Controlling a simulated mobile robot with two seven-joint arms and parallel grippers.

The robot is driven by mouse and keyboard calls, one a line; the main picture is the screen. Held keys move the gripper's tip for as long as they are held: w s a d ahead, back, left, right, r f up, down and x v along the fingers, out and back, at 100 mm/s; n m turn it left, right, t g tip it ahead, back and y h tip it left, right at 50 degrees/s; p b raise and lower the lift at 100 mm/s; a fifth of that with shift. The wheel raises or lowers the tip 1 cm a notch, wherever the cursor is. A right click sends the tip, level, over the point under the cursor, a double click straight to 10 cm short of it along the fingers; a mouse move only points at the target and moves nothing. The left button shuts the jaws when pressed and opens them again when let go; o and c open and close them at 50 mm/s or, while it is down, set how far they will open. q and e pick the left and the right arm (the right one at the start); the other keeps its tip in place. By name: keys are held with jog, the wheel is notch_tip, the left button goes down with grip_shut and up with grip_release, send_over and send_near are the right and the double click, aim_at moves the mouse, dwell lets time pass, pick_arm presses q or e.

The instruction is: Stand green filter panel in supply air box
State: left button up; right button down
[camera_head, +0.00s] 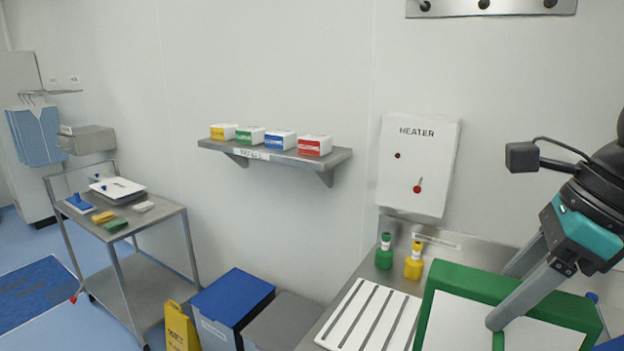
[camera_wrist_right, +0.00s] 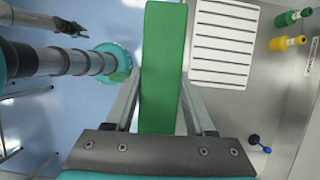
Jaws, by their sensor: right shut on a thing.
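The green filter panel (camera_head: 475,283) has a green frame and a pale middle; it is upright at the lower right of the head view, over the steel counter. In the right wrist view its green edge (camera_wrist_right: 163,68) runs between the fingers. My right gripper (camera_head: 508,291) is shut on the panel, one finger on each side of its top edge. Part of my other arm shows at the top left of the wrist view, and its jaws (camera_wrist_right: 72,29) are too small to judge. I cannot make out the supply air box in either view.
A white slatted plate (camera_head: 370,317) lies on the counter left of the panel. Green (camera_head: 384,251) and yellow (camera_head: 414,260) bottles stand behind it, below the heater box (camera_head: 418,165). A blue-lidded bin (camera_head: 232,297) and a trolley (camera_head: 150,220) stand left. A small blue-black object (camera_wrist_right: 260,143) lies on the counter.

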aim_at(473, 318)
jog(key=f+n, duration=0.1)
jog(key=a+f+n+g+b, duration=0.1)
jog(key=f, duration=0.1)
jog(key=w+a+f+n, duration=0.1)
jog(key=n, duration=0.1)
jog(key=shift+w+a+f+y+b, duration=0.1)
jog(key=shift+a+f+y+b, duration=0.15)
jog(key=shift+y+b, duration=0.15)
pick_arm(q)
notch_tip(473, 318, down, 11)
jog(key=b, duration=0.8)
jog(key=shift+s+b, duration=0.15)
jog(key=shift+b, duration=0.25)
pick_arm(e)
jog(key=s+a+f+n+g+h, duration=0.1)
jog(key=f+n+g+h, duration=0.1)
jog(key=f+n, duration=0.8)
jog(key=a+f+n+g+h, duration=0.2)
jog(key=f+n+g, duration=0.1)
jog(key=f+n, duration=0.7)
jog(key=shift+s+a+f+g+h, duration=0.3)
jog(key=shift+s+f+g, duration=0.1)
jog(key=shift+r, duration=0.15)
